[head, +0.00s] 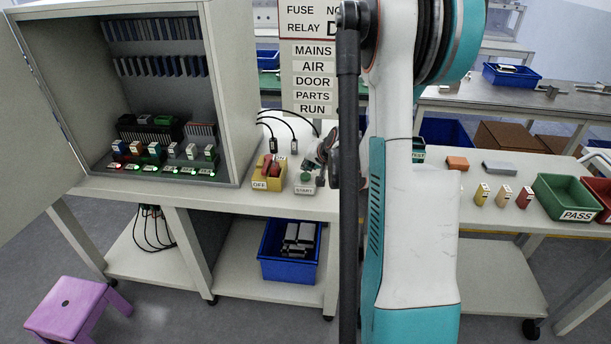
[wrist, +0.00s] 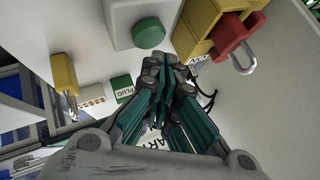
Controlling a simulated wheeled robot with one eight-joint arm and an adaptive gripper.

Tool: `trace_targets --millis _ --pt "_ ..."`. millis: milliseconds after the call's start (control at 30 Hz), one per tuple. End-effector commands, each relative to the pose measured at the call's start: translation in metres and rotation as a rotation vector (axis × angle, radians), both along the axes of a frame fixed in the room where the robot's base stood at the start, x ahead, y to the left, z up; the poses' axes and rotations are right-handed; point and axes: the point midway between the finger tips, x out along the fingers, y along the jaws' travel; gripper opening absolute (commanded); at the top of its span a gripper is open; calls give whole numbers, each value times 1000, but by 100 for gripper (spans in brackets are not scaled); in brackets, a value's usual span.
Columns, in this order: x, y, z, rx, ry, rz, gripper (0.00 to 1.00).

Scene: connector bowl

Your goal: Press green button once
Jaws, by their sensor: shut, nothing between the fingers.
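The green button (head: 305,177) sits on a small pale box with a START label (head: 305,190), on the bench right of the open cabinet. In the wrist view the round green button (wrist: 148,33) is on its pale grey box (wrist: 125,14), clear of my fingers. My gripper (head: 327,160) is beside and above the button box in the head view, partly hidden by my arm. In the wrist view my gripper (wrist: 168,68) is shut and empty, its tips close to the button but apart from it in the picture. The exact gap cannot be told.
A yellow OFF switch box (head: 268,172) with a red handle stands just left of the button; it also shows in the wrist view (wrist: 202,25) with a padlock shackle. The cabinet (head: 232,95) stands further left. Black cables (head: 293,130) lie behind. A green PASS bin (head: 562,197) is right.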

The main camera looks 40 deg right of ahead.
Motion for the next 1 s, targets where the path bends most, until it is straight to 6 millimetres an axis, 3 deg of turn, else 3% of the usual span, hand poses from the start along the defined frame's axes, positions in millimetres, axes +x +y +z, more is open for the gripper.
trace_targets --millis 1000 --pt "0 0 -9 0 0 0 0"
